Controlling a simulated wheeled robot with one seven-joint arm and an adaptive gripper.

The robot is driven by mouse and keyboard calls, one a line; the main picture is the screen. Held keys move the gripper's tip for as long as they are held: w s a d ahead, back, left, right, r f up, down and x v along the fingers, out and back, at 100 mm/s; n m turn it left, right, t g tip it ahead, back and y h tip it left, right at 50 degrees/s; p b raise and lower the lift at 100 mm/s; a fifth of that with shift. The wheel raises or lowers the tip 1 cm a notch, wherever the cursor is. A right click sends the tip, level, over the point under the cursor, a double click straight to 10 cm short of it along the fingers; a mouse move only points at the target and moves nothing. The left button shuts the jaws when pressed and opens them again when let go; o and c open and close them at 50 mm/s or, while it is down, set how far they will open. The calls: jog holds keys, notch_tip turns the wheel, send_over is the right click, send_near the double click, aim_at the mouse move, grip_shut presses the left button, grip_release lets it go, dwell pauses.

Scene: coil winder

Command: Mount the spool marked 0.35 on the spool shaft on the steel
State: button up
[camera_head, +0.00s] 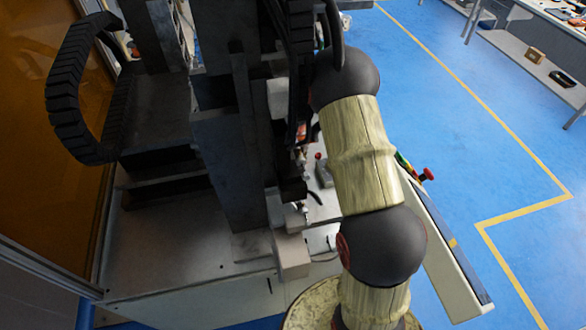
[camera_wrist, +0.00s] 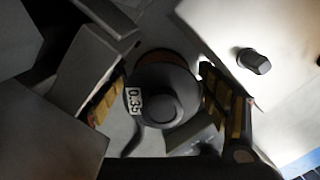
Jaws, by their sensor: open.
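The spool marked 0.35 (camera_wrist: 162,92) is in the middle of the wrist view. It is a dark round spool with a white label reading 0.35 and some copper-brown colour at its upper edge. My gripper (camera_wrist: 170,103) has its two fingers, with yellow-striped pads, on the left and right of the spool. The jaws are open, and a gap shows beside the spool. In the head view my arm covers the work area, and I cannot make out the spool or the gripper there. I cannot identify the spool shaft in either view.
A pale box-shaped surface with a black knob (camera_wrist: 254,61) is at the upper right of the wrist view. In the head view a dark machine column (camera_head: 228,150) stands left of my arm on a pale machine bed (camera_head: 170,245).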

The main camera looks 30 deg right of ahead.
jog(key=shift+w+r, duration=0.1)
jog(key=shift+d+r, duration=0.1)
jog(key=shift+r, duration=0.15)
notch_tip(320, 180, up, 11)
jog(key=shift+r, duration=0.15)
dwell(0.6)
